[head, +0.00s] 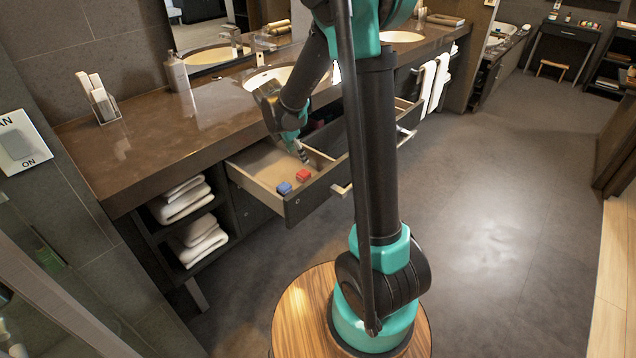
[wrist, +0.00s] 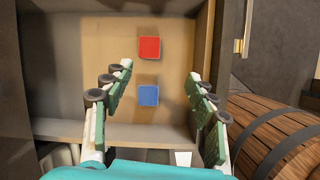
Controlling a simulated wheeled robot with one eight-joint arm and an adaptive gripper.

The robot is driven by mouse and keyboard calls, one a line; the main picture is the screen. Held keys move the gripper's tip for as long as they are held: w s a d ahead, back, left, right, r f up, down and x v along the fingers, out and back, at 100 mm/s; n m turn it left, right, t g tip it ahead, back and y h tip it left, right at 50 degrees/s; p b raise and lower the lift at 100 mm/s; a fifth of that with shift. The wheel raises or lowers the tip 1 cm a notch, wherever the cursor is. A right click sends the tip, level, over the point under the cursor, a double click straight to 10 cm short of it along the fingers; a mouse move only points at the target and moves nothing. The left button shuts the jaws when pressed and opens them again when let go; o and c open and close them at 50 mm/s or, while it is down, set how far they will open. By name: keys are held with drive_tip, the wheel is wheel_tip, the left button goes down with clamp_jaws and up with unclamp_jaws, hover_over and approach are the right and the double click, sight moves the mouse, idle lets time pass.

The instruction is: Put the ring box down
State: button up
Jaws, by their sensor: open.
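Two small boxes rest on the floor of the open drawer (head: 262,160), a blue one (head: 284,188) and a red one (head: 303,175); I cannot tell which is the ring box. My gripper (head: 302,154) is over the drawer, behind the boxes in the head view. In the wrist view my gripper (wrist: 157,76) is open with nothing held. There the blue box (wrist: 149,95) appears between its fingers, and the red box (wrist: 149,47) lies beyond the fingertips. Both boxes look apart from the fingers.
The drawer's walls and a divider (head: 318,158) surround the space near my gripper. The dark countertop (head: 165,135) is above the drawer, with a holder of white items (head: 100,100) and a soap bottle (head: 177,72). Folded towels (head: 184,198) fill the shelves at left.

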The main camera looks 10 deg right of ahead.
drive_tip(key=s+d+f+m+y, duration=0.1)
drive_tip(key=s+d+m, duration=0.2)
drive_tip(key=s+m, duration=0.8)
drive_tip(key=s+d+m+t+y, duration=0.1)
drive_tip(key=s+d+m+y, duration=0.1)
drive_tip(key=s+m, duration=1)
drive_tip(key=s+d, duration=0.1)
drive_tip(key=s, duration=0.1)
drive_tip(key=shift+s+d+f+t, duration=0.3)
drive_tip(key=shift+s+d+f, duration=0.05)
drive_tip(key=shift+s+d, duration=0.05)
